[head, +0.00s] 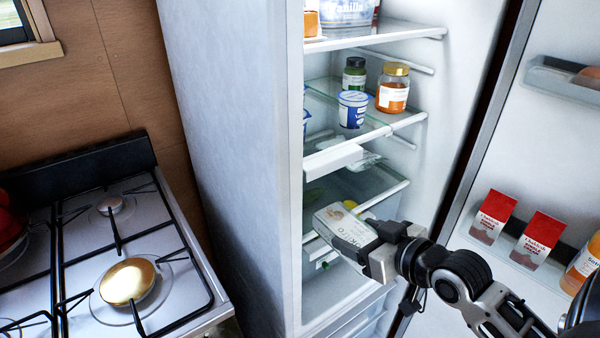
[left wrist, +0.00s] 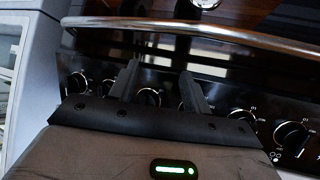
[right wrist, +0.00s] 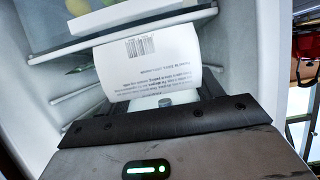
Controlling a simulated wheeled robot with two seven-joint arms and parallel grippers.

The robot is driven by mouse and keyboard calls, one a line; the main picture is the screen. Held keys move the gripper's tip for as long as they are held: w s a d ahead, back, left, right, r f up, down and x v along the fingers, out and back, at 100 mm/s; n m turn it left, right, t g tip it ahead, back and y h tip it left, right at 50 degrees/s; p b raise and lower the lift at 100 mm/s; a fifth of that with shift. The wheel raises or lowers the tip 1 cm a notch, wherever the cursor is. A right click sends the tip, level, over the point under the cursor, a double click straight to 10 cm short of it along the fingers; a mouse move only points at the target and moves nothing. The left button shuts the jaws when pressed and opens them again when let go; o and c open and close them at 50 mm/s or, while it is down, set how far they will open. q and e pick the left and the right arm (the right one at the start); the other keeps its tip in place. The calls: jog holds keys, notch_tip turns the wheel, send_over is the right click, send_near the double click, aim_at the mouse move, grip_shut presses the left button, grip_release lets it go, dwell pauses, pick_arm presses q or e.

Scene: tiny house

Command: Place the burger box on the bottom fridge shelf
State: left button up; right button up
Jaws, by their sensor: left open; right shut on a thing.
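The burger box (head: 342,226), a pale carton with printed lettering, is held by my right gripper (head: 382,256) at the lower opening of the fridge. In the right wrist view the box (right wrist: 148,62) shows a white face with a barcode and small print. The right gripper is shut on it. The box is tilted and hides part of the lower shelves. A low glass shelf (head: 385,193) shows behind and above it; whether the box touches any shelf I cannot tell. My left gripper (left wrist: 162,78) is open and empty, in front of the stove's knobs.
The fridge door (head: 455,240) stands open at the right, with red packets (head: 494,217) in its rack. Jars (head: 393,88) and a yogurt cup (head: 352,108) stand on the middle shelf. The stove (head: 110,260) is left of the fridge; its rail (left wrist: 200,34) is near my left gripper.

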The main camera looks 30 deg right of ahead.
pick_arm(q)
jog(key=shift+s, duration=0.15)
pick_arm(e)
jog(key=shift+w+r, duration=0.2)
jog(key=shift+w, duration=0.05)
jog(key=w, duration=0.5)
jog(key=w+a+p, duration=0.1)
jog(key=w, duration=1.1)
jog(key=shift+a+f+p, duration=0.1)
jog(key=shift+a+p, duration=0.1)
jog(key=shift+p, duration=0.15)
jog(key=shift+w+f, duration=0.1)
jog(key=shift+f, duration=0.1)
pick_arm(q)
jog(key=shift+s+a+r, duration=0.1)
jog(key=shift+r, duration=0.3)
pick_arm(e)
jog(key=shift+f, duration=1.6)
jog(key=o, duration=1.1)
jog(key=shift+f, duration=0.15)
